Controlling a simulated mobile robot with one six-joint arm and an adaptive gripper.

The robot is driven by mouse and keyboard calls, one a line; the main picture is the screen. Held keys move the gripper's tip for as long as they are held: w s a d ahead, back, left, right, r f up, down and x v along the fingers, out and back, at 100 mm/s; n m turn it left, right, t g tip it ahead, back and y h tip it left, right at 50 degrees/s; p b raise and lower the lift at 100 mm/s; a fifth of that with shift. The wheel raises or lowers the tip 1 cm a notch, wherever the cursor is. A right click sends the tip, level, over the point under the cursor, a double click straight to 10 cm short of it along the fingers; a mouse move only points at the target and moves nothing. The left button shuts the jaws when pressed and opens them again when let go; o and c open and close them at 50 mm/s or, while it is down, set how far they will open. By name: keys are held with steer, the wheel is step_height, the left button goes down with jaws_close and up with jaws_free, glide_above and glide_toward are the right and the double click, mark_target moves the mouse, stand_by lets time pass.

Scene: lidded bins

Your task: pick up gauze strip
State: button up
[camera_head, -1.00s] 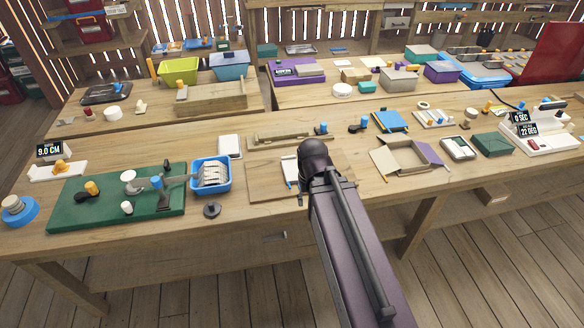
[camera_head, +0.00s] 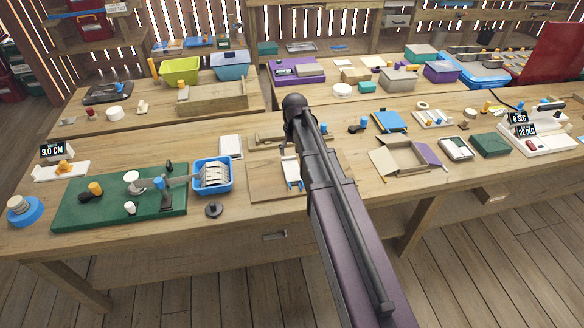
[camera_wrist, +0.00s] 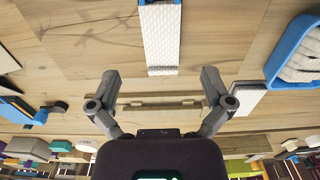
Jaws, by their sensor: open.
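In the head view the strip (camera_head: 291,172) shows beside my arm, with a blue end toward the front edge. My gripper (camera_wrist: 160,76) is open and empty, its two fingers spread wide to either side of the strip's line. The near end of the strip is just beyond the fingertips in the wrist view.
A blue bin (camera_head: 197,188) with white textured pieces stands left of the strip; its rim also shows in the wrist view (camera_wrist: 277,66). A wooden holder (camera_wrist: 150,108) lies under the gripper. A white block (camera_head: 231,146) and an open cardboard box (camera_head: 395,160) are nearby.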

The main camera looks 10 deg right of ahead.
steer(key=r, duration=0.1)
glide_above(289, 158)
steer(key=shift+w+d+r+p, duration=0.1)
steer(key=shift+w+d+p, duration=0.1)
steer(key=shift+w+p, duration=0.2)
step_height(289, 158, down, 9)
steer(key=b, duration=0.8)
steer(key=shift+r+b, duration=0.15)
steer(key=shift+b, duration=0.2)
steer(key=shift+a+f+b, duration=0.2)
steer(key=shift+f+b, duration=2.35)
steer(key=shift+f, duration=0.05)
